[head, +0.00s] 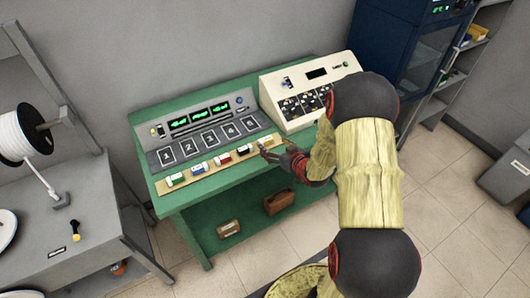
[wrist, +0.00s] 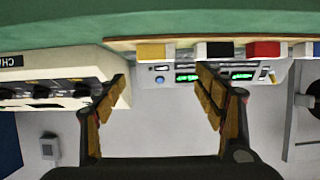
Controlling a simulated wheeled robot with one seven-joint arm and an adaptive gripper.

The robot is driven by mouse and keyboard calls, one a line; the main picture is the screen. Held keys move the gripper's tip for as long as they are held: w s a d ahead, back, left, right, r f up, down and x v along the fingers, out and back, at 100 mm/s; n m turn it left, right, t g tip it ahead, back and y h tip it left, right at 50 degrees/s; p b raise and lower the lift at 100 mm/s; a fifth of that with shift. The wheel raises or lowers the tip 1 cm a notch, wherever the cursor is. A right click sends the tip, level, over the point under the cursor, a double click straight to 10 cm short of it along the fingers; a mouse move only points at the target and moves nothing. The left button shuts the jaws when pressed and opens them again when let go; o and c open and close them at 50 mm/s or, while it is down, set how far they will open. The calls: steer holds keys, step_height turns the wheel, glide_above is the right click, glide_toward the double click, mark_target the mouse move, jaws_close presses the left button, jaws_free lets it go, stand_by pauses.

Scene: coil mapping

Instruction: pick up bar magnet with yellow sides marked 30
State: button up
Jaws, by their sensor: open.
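The bar magnet with yellow sides (wrist: 151,51) lies on the tan front strip of the green bench, at the end of a row of bar magnets. Its marking is not legible in the wrist view. In the head view it sits at the right end of the row, mostly hidden by my gripper (head: 272,152). My gripper also shows in the wrist view (wrist: 163,82), open and empty. In that view the yellow magnet appears above the gap between the fingers, apart from them.
Along the strip lie a black magnet (head: 243,151), a red one (head: 222,159), a blue one (head: 198,168) and a green one (head: 175,179). Behind them stands a panel with numbered plates (head: 205,138). A cream control box (head: 312,85) stands close on the right.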

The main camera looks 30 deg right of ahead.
mark_target(265, 138)
steer(key=x, duration=0.2)
steer(key=shift+w+f, duration=0.25)
steer(key=x, duration=0.1)
steer(key=b+x, duration=0.1)
steer(key=x, duration=0.2)
steer(key=shift+w+d+f, duration=0.1)
steer(key=shift+d+f, duration=0.05)
steer(key=shift+d, duration=0.15)
steer(key=shift+w+f, duration=0.1)
steer(key=shift+w, duration=0.35)
steer(key=c, duration=0.3)
steer(key=c, duration=1)
